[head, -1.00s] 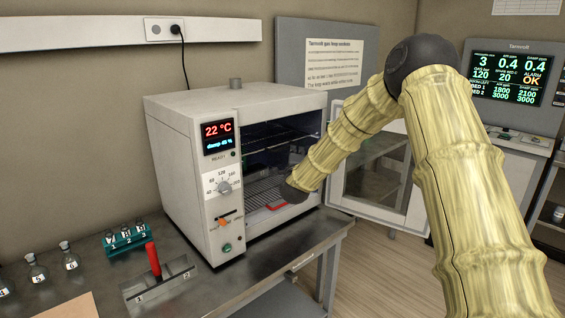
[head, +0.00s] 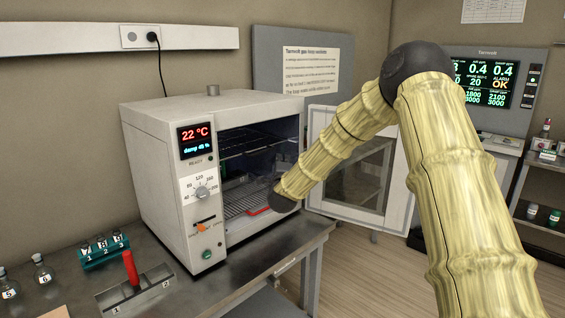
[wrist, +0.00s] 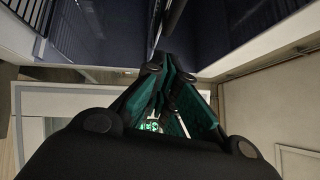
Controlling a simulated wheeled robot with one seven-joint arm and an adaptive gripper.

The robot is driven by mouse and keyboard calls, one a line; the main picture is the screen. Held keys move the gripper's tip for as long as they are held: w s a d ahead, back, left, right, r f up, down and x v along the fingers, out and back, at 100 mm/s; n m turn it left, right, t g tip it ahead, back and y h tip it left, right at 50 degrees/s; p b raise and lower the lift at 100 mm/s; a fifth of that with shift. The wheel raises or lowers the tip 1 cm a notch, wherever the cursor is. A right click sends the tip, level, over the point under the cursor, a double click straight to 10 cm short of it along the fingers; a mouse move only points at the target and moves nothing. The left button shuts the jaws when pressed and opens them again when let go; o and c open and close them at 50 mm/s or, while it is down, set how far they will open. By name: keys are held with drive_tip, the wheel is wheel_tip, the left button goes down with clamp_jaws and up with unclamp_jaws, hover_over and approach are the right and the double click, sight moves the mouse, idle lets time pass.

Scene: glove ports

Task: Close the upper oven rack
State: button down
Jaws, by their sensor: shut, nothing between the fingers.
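The white oven (head: 160,150) stands on the bench with its glazed door (head: 362,165) swung open to the right. The upper rack (head: 250,142) is a dark wire shelf high in the chamber; how far out it sits is hard to tell. A lower wire rack (head: 243,204) shows below it, with a red edge or handle (head: 258,211) near the front. My arm reaches into the oven's opening, its dark wrist low at the right side. My gripper (wrist: 163,68) is shut and empty in the wrist view, between dark panels. In the head view its fingers are hard to make out in the dark chamber.
A metal block with a red handle (head: 130,268) lies on the bench before the oven. A teal vial rack (head: 103,252) and stoppered bottles (head: 43,272) stand to the left. Floor is clear at the right, before a shelf (head: 545,190).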

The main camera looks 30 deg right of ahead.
drive_tip(key=b+v, duration=0.2)
drive_tip(key=v, duration=0.8)
